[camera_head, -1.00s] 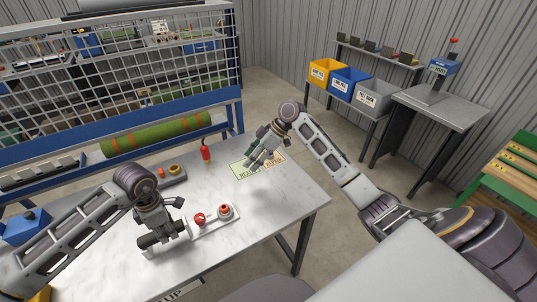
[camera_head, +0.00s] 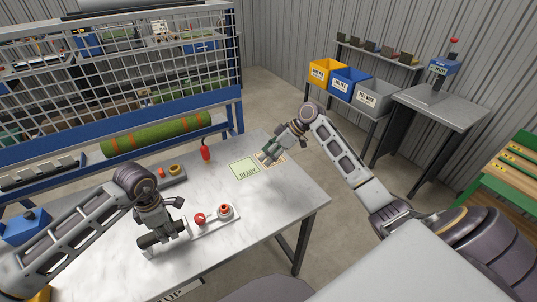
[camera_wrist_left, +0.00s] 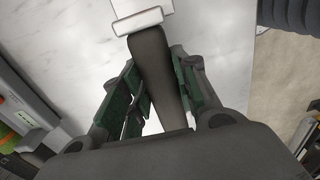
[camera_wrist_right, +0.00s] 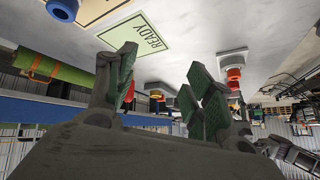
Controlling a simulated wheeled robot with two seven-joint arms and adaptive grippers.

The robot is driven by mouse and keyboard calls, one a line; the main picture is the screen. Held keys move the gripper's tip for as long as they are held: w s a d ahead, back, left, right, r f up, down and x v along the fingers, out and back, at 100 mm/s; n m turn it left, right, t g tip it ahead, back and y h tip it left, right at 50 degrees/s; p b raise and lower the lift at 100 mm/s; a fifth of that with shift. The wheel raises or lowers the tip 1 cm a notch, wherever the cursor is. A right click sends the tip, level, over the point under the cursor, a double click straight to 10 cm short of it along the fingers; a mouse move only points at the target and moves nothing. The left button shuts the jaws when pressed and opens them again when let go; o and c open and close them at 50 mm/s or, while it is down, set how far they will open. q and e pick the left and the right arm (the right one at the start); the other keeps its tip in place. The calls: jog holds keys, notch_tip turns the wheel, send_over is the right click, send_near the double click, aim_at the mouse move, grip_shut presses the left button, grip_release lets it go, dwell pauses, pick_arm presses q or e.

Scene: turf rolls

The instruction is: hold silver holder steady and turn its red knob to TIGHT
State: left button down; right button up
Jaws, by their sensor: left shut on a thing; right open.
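The silver holder (camera_head: 216,224) lies on the table's front part. It is a flat plate with a dark bar-shaped handle (camera_head: 160,241) at its left end. A red round piece (camera_head: 200,218) and a red-topped grey round piece (camera_head: 225,210) stand on the plate. I cannot read any mark on either. My left gripper (camera_head: 158,234) is shut on the dark handle, which also shows between its fingers in the left wrist view (camera_wrist_left: 152,65). My right gripper (camera_head: 267,158) is open and empty, above the table's far right part, away from the holder.
A green READY card (camera_head: 244,170) lies beside a tan card (camera_head: 274,158). A small red extinguisher-like object (camera_head: 206,152) stands near the table's back edge. A grey tray with a brass round piece (camera_head: 174,172) lies left of it. The table's right front is clear.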

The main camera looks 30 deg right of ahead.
dwell(0.3)
jog(key=a+r+n+g+y, duration=0.1)
jog(key=a+r+n, duration=0.1)
jog(key=a, duration=0.7)
jog(key=a+r+n, duration=0.2)
jog(key=a, duration=0.7)
jog(key=shift+s+a+r+g+h, duration=0.2)
jog(key=shift+s+a+h, duration=0.45)
jog(key=shift+s+a, duration=0.95)
jog(key=shift+s+a+r+g+h, duration=0.1)
jog(key=shift+s+a+r+h, duration=0.15)
jog(key=shift+s+a+h, duration=0.95)
jog(key=shift+s+a+r+g+h, duration=0.2)
jog(key=shift+s+a, duration=1.25)
jog(key=shift+s, duration=1.15)
